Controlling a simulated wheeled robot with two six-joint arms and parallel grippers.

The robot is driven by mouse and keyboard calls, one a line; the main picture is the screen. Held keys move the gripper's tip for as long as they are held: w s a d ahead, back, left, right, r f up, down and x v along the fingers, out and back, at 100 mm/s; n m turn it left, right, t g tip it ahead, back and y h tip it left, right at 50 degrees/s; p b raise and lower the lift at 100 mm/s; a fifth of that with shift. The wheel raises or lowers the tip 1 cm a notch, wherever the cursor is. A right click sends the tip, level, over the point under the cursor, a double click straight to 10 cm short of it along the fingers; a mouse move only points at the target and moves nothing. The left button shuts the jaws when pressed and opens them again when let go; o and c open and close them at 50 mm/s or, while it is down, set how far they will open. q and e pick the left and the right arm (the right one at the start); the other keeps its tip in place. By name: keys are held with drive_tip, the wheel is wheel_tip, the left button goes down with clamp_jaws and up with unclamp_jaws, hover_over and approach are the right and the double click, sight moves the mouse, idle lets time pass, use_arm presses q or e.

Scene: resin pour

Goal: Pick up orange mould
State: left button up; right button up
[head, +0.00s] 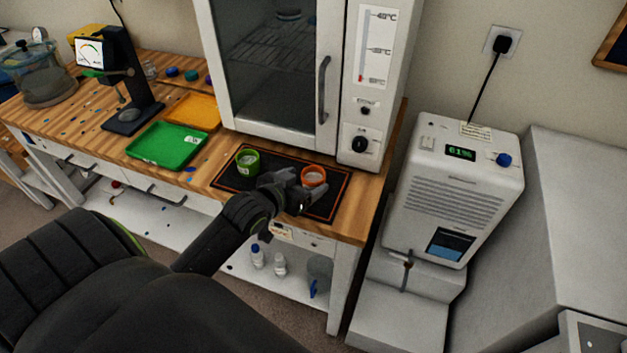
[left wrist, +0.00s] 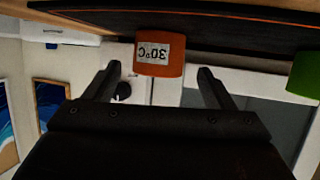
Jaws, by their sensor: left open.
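The orange mould (head: 314,176) is a small round cup standing near the right end of a black mat with an orange border (head: 331,213), in front of the oven. My left gripper (head: 290,186) is open just in front and to the left of it in the head view. In the left wrist view, which is upside down, the orange mould (left wrist: 160,60) carries a "30°C" label and sits ahead of the open fingers (left wrist: 158,85), roughly between their tips. I cannot tell whether they touch it. My right gripper is not in view.
A green mould (head: 247,162) stands on the left of the mat and also shows in the left wrist view (left wrist: 304,74). The oven (head: 334,120) rises close behind. A green tray (head: 167,146) and an orange tray (head: 194,111) lie further left. The bench ends right of the mat.

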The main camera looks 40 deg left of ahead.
sight(320, 173)
use_arm(q)
drive_tip(key=shift+p+x, duration=0.5)
drive_tip(key=shift+x, duration=2.45)
drive_tip(key=shift+d, duration=0.1)
drive_tip(key=c, duration=1.1)
